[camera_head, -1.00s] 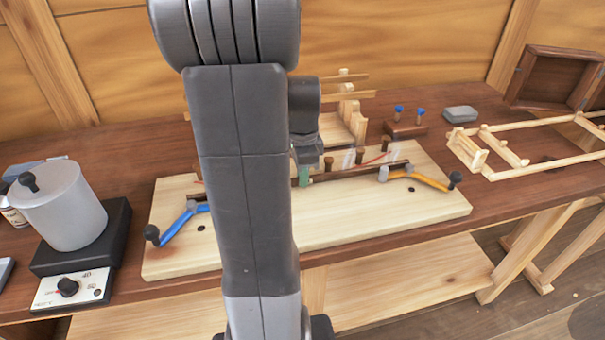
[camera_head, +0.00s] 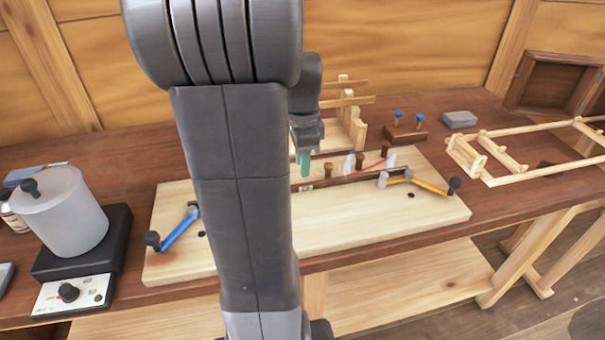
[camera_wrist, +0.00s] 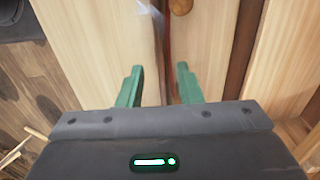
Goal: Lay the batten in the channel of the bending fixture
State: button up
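The batten (camera_head: 350,178) is a thin dark brown strip lying lengthwise along the pale board of the bending fixture (camera_head: 340,220), in front of the brown pegs. My arm hides its left part. In the wrist view the thin reddish-brown strip (camera_wrist: 167,45) runs along a narrow line in the board; I cannot tell how deep it sits. My gripper (camera_head: 303,165) is above the strip near the middle of the fixture. In the wrist view its green fingers (camera_wrist: 159,87) are apart, one on each side of the strip, and nothing is gripped.
A blue lever (camera_head: 180,228) is at the fixture's left and an orange lever (camera_head: 428,186) at its right. A grey pot (camera_head: 62,215) stands on a hot plate at left. A wooden frame (camera_head: 500,165) lies at right. A peg block (camera_head: 405,134) stands behind.

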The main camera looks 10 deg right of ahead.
aim_at(303, 184)
notch_tip(303, 184, up, 6)
jog(key=shift+f, duration=0.1)
